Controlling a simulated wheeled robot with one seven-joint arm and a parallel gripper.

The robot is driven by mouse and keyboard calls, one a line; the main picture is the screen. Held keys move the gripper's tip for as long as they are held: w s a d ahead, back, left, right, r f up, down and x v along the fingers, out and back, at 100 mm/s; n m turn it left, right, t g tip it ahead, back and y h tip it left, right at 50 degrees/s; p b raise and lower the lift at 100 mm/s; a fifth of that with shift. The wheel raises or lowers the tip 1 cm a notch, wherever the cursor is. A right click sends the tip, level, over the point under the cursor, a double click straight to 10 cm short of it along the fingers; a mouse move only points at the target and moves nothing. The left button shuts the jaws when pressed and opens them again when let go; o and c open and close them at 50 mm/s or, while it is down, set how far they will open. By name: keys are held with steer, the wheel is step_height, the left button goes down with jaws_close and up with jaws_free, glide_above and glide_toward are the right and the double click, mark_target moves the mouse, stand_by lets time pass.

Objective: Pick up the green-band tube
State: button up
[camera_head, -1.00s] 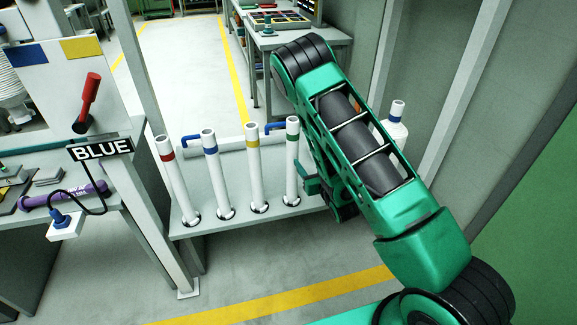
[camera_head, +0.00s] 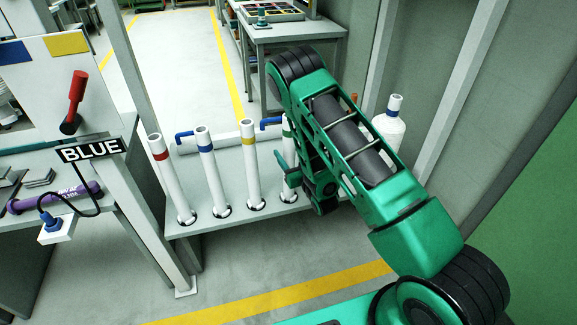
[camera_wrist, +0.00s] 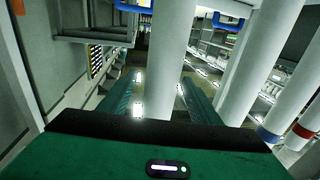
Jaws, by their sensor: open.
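The green-band tube (camera_head: 288,127) is the rightmost in a row of upright white tubes. In the wrist view a white tube (camera_wrist: 172,45) stands between the two open green fingers of my gripper (camera_wrist: 158,88). By its place at the end of the row it is the green-band tube; its band is out of that view. I cannot tell whether a finger touches it.
To the left stand the yellow-band tube (camera_head: 251,165), blue-band tube (camera_head: 209,165) and red-band tube (camera_head: 168,175) on a grey shelf (camera_head: 182,229). A white bottle (camera_head: 389,128) stands behind my arm. A panel with a "BLUE" sign (camera_head: 91,150) is at left.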

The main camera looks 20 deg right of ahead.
steer(key=w, duration=0.4)
steer(key=shift+a+f, duration=0.1)
steer(key=shift+a, duration=0.3)
jaws_close()
